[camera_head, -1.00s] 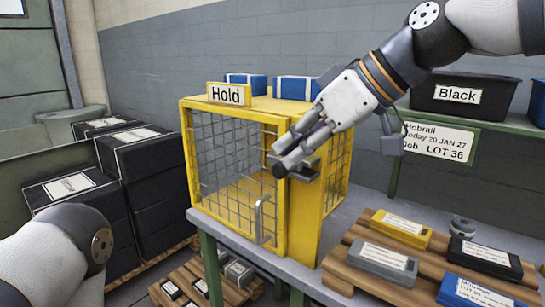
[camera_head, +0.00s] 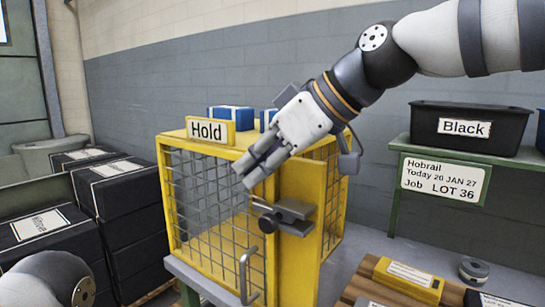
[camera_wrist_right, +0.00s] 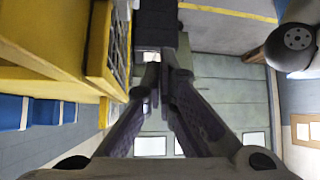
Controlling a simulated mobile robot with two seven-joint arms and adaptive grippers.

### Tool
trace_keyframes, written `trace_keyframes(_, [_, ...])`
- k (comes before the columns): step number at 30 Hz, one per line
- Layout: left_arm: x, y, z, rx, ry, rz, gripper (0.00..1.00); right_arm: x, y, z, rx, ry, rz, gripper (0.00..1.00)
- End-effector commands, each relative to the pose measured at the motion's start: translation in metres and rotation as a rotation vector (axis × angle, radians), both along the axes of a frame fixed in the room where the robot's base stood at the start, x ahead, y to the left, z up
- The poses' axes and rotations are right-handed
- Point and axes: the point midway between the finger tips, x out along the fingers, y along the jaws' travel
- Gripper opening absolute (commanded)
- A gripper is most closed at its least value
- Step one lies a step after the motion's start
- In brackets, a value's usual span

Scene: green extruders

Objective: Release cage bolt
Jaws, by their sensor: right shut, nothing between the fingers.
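The yellow mesh cage (camera_head: 297,255) stands on a table, its mesh door (camera_head: 205,205) flush with the front. The dark grey bolt (camera_head: 290,212) with a round black knob (camera_head: 268,224) sits across the seam between door and right post. Whether it still engages the post I cannot tell. My right gripper (camera_head: 247,178) is shut and empty, its fingertips above and left of the bolt, in front of the door's top. In the wrist view the shut fingers (camera_wrist_right: 155,75) point towards a dark block (camera_wrist_right: 157,28), with the cage at left. My left gripper is out of view.
A "Hold" sign (camera_head: 208,131) and blue boxes (camera_head: 231,113) sit on the cage top. A pull handle (camera_head: 246,276) projects from the door. Black cartons (camera_head: 115,187) are stacked left. A black bin (camera_head: 470,127) stands on a shelf right; a yellow box (camera_head: 408,277) lies lower right.

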Motion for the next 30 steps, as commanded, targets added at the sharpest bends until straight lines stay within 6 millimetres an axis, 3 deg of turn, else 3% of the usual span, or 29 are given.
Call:
trace_keyframes(5, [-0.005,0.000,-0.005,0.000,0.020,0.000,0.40,0.014,0.026,-0.030,-0.001,0.006,0.001,0.00])
trace_keyframes(15, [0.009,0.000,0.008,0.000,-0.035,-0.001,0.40,-0.003,-0.005,-0.041,0.001,-0.004,-0.001,0.00])
trace_keyframes(26, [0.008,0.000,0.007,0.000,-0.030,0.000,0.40,-0.002,-0.006,-0.044,0.001,0.000,-0.001,0.00])
trace_keyframes(30, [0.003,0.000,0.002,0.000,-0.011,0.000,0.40,0.007,-0.006,-0.047,0.001,0.005,0.000,0.00])
